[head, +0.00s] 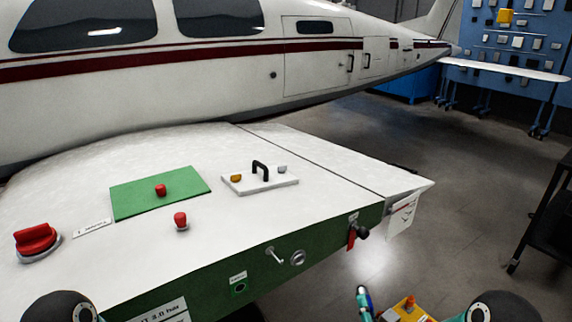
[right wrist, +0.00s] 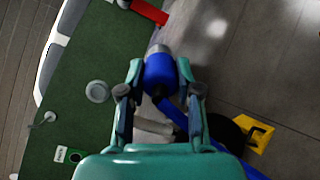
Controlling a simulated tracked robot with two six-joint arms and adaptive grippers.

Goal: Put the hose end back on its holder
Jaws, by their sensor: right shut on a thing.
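The hose end (right wrist: 160,76) is blue with a silver-grey tip, and a blue hose (right wrist: 185,128) trails from it to the lower right in the right wrist view. My right gripper (right wrist: 160,92) has its teal fingers on both sides of the hose end and is shut on it. The panel carries a grey round fitting (head: 298,258) and a black fitting (head: 362,233). I cannot tell which is the holder. My left gripper is out of view.
A lever (head: 275,255) and a labelled dark port (head: 240,288) are on the panel. A yellow object (head: 408,312) lies below. A dark cart (head: 545,215) stands at right. Open floor lies between.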

